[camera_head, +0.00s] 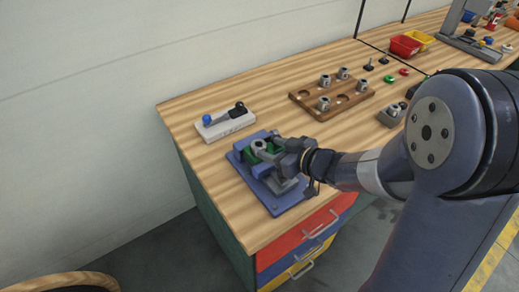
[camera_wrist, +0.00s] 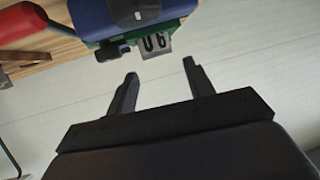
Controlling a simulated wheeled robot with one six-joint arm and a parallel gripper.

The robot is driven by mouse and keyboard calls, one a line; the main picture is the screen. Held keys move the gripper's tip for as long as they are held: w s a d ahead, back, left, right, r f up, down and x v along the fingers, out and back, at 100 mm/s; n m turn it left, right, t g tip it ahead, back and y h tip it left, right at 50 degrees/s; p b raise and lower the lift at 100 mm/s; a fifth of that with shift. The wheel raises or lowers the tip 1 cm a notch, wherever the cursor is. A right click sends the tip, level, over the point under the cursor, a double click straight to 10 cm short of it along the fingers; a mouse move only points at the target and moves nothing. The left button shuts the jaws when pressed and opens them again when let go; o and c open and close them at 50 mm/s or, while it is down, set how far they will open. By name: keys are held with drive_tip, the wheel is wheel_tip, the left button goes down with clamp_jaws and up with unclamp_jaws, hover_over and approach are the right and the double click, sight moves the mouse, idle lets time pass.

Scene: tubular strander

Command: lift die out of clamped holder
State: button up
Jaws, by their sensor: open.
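The clamped holder, green with dark grey parts (camera_head: 271,156), stands on a blue base plate (camera_head: 285,205) near the bench's left end. A grey ring-shaped part, which looks like the die (camera_head: 258,145), shows at its top. My gripper (camera_head: 285,147) is close by on the right, and partly covers the holder. In the wrist view my gripper (camera_wrist: 160,68) is open, with nothing between its two fingers. I cannot tell whether the fingers touch anything, and the die is not clear there.
A white block with a blue-knobbed tool (camera_head: 225,123) lies behind the holder. A wooden rack (camera_head: 311,108) with several grey dies stands to the right. Red and yellow bins (camera_head: 405,45) are farther back. Bare bench lies left of the base plate.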

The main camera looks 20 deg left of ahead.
sight(263, 147)
drive_tip(key=shift+d+f+x, duration=0.1)
drive_tip(key=shift+f+x, duration=0.1)
drive_tip(key=shift+x, duration=1.1)
drive_tip(key=shift+d+f+x, duration=0.1)
drive_tip(key=shift+f+x, duration=0.15)
drive_tip(key=shift+x, duration=1.1)
drive_tip(key=shift+d, duration=0.1)
clamp_jaws()
